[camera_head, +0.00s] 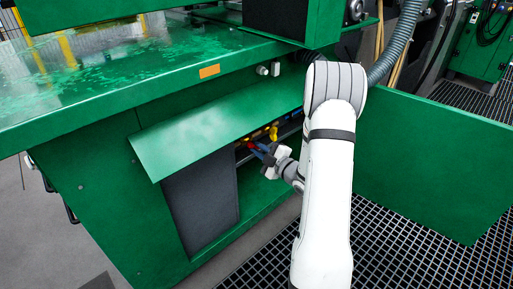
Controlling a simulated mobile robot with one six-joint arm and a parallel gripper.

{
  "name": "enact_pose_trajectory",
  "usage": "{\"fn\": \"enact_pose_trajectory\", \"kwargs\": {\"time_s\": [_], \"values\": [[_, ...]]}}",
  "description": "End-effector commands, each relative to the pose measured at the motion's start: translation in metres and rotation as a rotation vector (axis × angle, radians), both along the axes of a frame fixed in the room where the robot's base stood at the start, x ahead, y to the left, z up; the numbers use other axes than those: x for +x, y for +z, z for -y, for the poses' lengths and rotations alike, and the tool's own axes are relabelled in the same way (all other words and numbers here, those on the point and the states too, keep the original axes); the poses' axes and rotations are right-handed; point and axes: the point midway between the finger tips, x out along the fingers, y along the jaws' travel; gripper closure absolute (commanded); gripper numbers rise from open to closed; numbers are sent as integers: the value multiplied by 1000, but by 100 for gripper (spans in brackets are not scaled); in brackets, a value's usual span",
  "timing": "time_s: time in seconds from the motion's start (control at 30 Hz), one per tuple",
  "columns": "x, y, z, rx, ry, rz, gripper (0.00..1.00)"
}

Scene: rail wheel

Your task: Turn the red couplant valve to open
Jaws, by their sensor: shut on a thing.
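My gripper (262,150) reaches under a tilted green flap into an opening in the green machine. The red couplant valve (251,144) shows as a small red spot right at my fingertips. My gripper is shut on it, though the fingers and the grip are small and partly covered. The valve's exact angle cannot be made out. A yellow handle (273,133) stands just to the right of the red one, close to my gripper.
The green flap (215,130) overhangs the opening from above and the left. A green panel (430,155) stands to the right of my arm. A dark box (202,207) sits below the flap. Grating (400,250) covers the floor at right. A grey hose (392,55) hangs behind my arm.

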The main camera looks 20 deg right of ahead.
Motion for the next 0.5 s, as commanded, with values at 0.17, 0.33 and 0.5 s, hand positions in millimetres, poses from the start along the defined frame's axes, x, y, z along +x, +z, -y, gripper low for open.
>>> {"fn": "enact_pose_trajectory", "kwargs": {"time_s": [0.17,0.33,0.5], "values": [[0,0,2,-165,-4,60,100],[0,0,2,-201,-4,73,100],[0,0,2,-200,-4,73,100]]}}
